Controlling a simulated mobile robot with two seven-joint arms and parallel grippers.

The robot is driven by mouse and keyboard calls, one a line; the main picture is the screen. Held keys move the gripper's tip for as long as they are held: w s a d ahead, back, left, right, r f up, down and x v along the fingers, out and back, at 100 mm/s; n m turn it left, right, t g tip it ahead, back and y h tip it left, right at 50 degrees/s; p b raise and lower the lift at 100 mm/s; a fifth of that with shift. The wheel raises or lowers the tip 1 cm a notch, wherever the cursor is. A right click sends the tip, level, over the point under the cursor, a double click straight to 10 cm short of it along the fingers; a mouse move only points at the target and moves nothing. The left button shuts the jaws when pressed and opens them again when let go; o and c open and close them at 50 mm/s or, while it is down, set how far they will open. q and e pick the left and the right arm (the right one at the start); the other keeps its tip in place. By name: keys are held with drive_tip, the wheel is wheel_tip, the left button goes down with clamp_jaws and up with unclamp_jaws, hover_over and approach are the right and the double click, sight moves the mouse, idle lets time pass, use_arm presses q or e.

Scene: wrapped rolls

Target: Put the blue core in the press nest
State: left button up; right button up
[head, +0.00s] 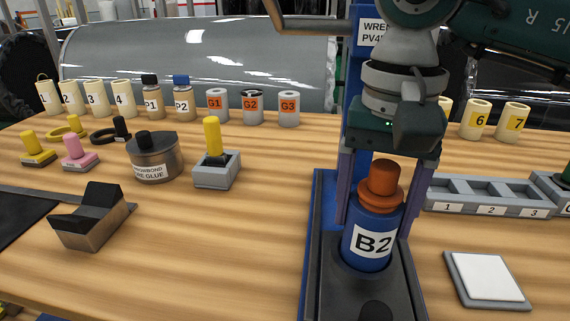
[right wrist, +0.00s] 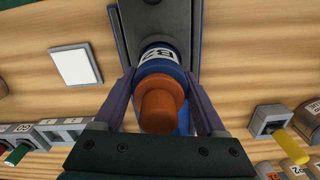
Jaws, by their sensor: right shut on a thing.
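The blue core (head: 368,244) is a blue cylinder with a white B2 label and an orange knobbed top. It stands about upright at the round opening of the press nest (head: 338,283) on the dark base of the press. My right gripper (head: 376,212) comes down from above with its purple fingers on either side of the core, shut on it. The right wrist view shows the core (right wrist: 162,55) between the fingers, over the dark base. The core's lower end is partly hidden, so I cannot tell whether it rests on the bottom. My left gripper is out of view.
A white-topped pad (head: 487,278) lies right of the press, and a grey numbered tray (head: 489,197) stands behind it. A V-shaped block (head: 91,220), a glue pot (head: 154,158) and a yellow-handled tool (head: 215,169) stand left. Labelled cylinders line the back. Bare wood lies left of the press.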

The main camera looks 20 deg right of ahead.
drive_tip(key=shift+f, duration=0.15)
drive_tip(key=o, duration=1.5)
wheel_tip(320, 180, up, 12)
drive_tip(key=shift+r, duration=0.25)
drive_tip(key=shift+a, duration=0.15)
